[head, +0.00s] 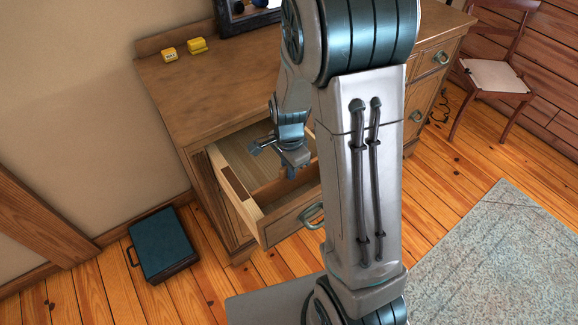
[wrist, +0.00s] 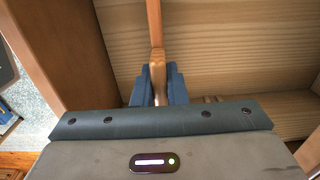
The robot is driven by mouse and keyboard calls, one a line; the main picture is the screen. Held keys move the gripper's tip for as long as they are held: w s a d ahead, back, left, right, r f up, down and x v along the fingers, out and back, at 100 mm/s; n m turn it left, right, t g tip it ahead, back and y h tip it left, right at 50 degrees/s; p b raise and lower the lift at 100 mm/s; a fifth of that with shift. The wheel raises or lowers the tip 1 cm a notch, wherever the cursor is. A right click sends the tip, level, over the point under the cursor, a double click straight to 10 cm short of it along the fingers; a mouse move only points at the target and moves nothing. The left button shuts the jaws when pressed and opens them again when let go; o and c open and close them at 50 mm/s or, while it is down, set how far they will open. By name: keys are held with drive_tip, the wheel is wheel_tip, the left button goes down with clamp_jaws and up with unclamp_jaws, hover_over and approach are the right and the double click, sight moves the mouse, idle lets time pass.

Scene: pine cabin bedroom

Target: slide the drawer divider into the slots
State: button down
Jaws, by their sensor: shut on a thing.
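The dresser drawer (head: 285,219) is pulled open, and its pale wooden floor (wrist: 235,50) shows in the wrist view. The drawer divider (wrist: 153,22) is a thin orange-brown board seen edge-on, running away from my gripper (wrist: 159,88). My gripper is shut on a light wooden part at the divider's near end. In the head view my gripper (head: 291,172) is over the open drawer, and the brown divider (head: 268,193) spans crosswise behind the drawer front. The slots cannot be made out. Whether the divider's ends sit in them is hidden.
The drawer front (wrist: 60,50) stands close left of my gripper in the wrist view. A dark blue case (head: 160,243) lies on the floor. A chair (head: 496,75) stands right.

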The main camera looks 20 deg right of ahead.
drive_tip(key=shift+f, duration=0.4)
drive_tip(key=c, duration=1.4)
unclamp_jaws()
drive_tip(key=shift+o, duration=0.2)
wheel_tip(320, 180, up, 14)
drive_tip(key=shift+p, duration=0.3)
drive_tip(key=s+r+n+t, duration=0.1)
drive_tip(key=s+r+n, duration=0.1)
drive_tip(key=s+n, duration=0.5)
drive_tip(key=s+r+n+t, duration=0.1)
drive_tip(key=s+r+n, duration=0.1)
drive_tip(key=s+n, duration=0.4)
drive_tip(key=shift+s+r+n+t, duration=0.25)
drive_tip(key=shift+s+n+t, duration=0.15)
drive_tip(key=shift+n, duration=0.2)
